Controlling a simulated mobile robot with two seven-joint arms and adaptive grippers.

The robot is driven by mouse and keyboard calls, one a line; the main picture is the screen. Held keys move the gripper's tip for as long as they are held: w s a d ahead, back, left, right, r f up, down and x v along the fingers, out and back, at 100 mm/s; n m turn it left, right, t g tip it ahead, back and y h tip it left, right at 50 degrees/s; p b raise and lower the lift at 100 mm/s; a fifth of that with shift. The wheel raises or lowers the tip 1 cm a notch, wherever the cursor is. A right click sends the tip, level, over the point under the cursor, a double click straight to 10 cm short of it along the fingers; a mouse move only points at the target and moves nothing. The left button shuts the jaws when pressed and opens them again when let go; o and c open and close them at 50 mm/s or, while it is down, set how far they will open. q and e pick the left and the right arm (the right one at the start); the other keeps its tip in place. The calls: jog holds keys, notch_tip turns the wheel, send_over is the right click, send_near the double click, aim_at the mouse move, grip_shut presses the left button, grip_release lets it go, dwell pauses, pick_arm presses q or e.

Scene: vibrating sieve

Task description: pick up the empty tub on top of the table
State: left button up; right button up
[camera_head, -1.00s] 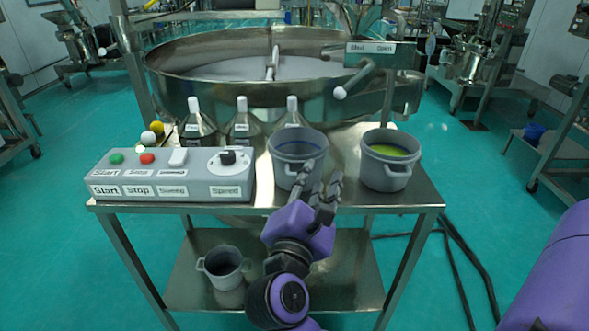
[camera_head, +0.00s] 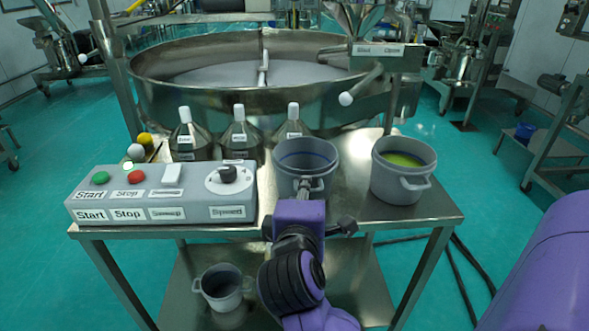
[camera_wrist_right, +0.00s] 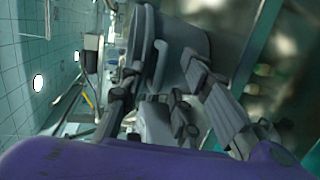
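A grey empty tub (camera_head: 306,160) with a blue line inside its wall stands upright on the metal table (camera_head: 345,213). Its front handle faces me; it also shows in the right wrist view as a grey tub (camera_wrist_right: 178,40) with its handle (camera_wrist_right: 190,70). My right gripper (camera_head: 306,208) is at the tub's front, its fingers spread apart. In the right wrist view the gripper (camera_wrist_right: 160,88) has fingers on both sides of the handle area; I cannot tell if they touch it. My left gripper is not in view.
A second grey tub (camera_head: 402,186) with yellow-green contents stands right of it. A control box (camera_head: 150,196) is on the left, with several bottles (camera_head: 240,142) behind. A large round sieve (camera_head: 200,99) stands behind the table. Another tub (camera_head: 222,290) sits on the lower shelf.

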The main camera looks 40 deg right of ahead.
jog(key=shift+w+d+f, duration=0.15)
jog(key=shift+w+d, duration=0.1)
jog(key=shift+s, duration=0.35)
jog(key=shift+s+r, duration=0.15)
jog(key=shift+r, duration=0.1)
jog(key=shift+c, duration=2.3)
jog(key=shift+f, duration=0.1)
jog(key=shift+c, duration=1.4)
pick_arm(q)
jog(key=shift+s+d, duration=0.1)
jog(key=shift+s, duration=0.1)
pick_arm(e)
grip_shut()
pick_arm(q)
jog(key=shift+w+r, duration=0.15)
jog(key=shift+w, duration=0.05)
